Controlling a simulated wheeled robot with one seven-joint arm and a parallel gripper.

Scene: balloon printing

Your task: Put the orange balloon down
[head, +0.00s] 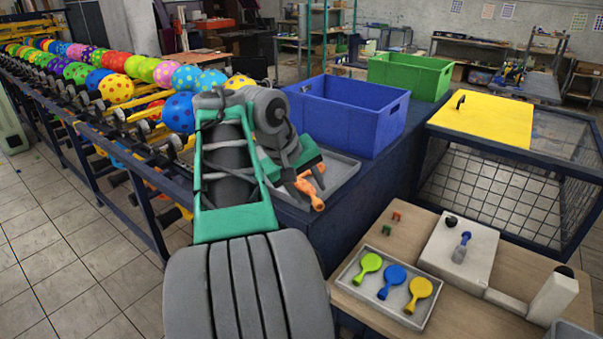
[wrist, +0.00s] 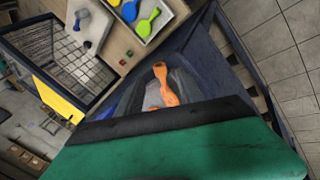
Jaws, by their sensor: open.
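The orange balloon (head: 316,204) is flat and uninflated, with a narrow neck and a rounder end. In the head view it is at the front edge of the grey tray (head: 345,178) on the blue bench, beside my gripper's fingers. In the wrist view the orange balloon (wrist: 161,82) shows just beyond the dark edge of my green gripper body. My gripper (head: 308,180) is open, pointing down at the balloon. Its fingers hide part of the balloon. I cannot tell whether they touch it.
A blue bin (head: 345,118) and a green bin (head: 410,75) stand behind the tray. A rack of inflated balloons (head: 118,88) is at left. At right are a yellow-topped mesh cage (head: 485,118) and a wooden table with a tray (head: 345,280) of green, blue and yellow balloons.

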